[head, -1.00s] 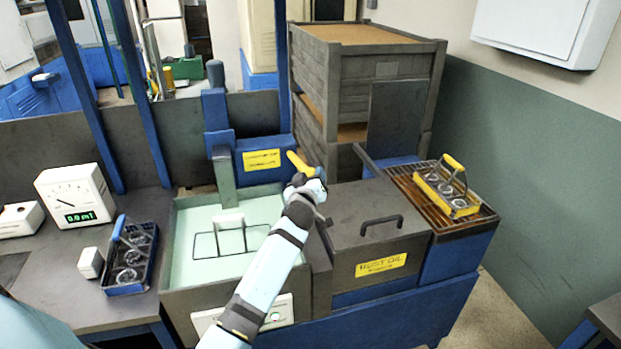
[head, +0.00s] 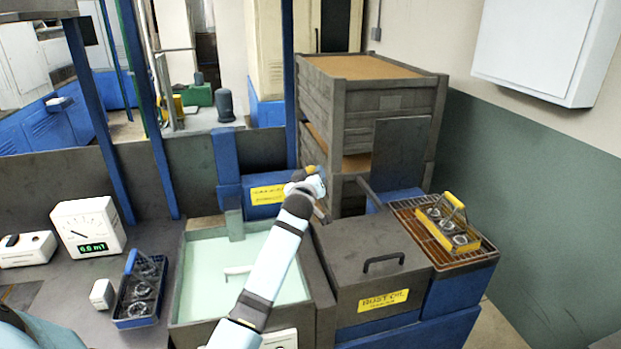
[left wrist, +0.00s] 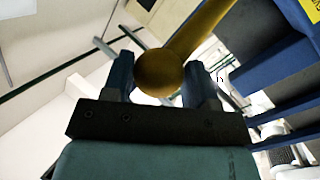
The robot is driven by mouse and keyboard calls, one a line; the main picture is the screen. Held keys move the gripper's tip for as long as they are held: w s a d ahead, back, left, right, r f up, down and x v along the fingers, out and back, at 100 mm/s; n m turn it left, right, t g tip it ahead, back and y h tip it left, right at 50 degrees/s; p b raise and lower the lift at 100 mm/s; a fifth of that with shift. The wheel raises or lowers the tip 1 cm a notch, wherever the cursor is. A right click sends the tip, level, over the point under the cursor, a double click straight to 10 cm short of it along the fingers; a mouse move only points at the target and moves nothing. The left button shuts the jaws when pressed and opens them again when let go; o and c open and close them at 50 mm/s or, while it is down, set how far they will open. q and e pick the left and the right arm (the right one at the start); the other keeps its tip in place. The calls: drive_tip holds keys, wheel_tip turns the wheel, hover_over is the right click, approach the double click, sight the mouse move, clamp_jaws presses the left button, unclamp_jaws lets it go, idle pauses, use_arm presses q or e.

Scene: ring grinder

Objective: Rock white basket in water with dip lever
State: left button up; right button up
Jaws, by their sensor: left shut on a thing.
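The water tank (head: 178,290) holds pale green water. The white basket (head: 238,270) is mostly under the surface, with only a short white piece of its handle showing. The blue dip mechanism (head: 228,165) stands at the tank's back edge beside a yellow-labelled box. My left gripper (head: 310,183) is to the right of that box, shut on the yellow dip lever, which the arm mostly hides. In the left wrist view the lever's round knob (left wrist: 160,72) sits between the two fingers (left wrist: 162,85). My right gripper is not in view.
A lidded rust oil box (head: 370,265) stands right of the tank. A yellow basket (head: 447,227) with rings is on a rack beyond it. A blue basket (head: 140,292) with rings and a meter (head: 88,227) are left of the tank. Wooden crates (head: 320,110) stand behind.

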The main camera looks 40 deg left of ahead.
use_arm(q)
drive_tip(key=o, duration=1.2)
drive_tip(key=shift+w+a+r, duration=0.1)
drive_tip(key=shift+a+r, duration=0.05)
drive_tip(key=shift+r, duration=0.35)
drive_tip(key=shift+w+a+r, duration=0.1)
drive_tip(key=shift+a+r, duration=0.05)
drive_tip(key=shift+r, duration=0.3)
drive_tip(key=shift+c, duration=0.2)
drive_tip(key=shift+o, duration=0.4)
drive_tip(key=shift+w+a+f, duration=0.1)
drive_tip(key=shift+w+f, duration=0.25)
drive_tip(key=shift+f, duration=0.25)
drive_tip(key=b+v, duration=0.2)
drive_tip(key=v, duration=1.1)
drive_tip(key=shift+s+d+f+b, duration=0.15)
drive_tip(key=shift+s+d+b, duration=0.05)
drive_tip(key=shift+s+b, duration=0.2)
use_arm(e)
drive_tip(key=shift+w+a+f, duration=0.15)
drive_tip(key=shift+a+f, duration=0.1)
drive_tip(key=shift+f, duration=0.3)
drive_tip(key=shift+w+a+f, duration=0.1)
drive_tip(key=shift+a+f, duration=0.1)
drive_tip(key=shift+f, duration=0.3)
use_arm(q)
drive_tip(key=shift+w, duration=0.1)
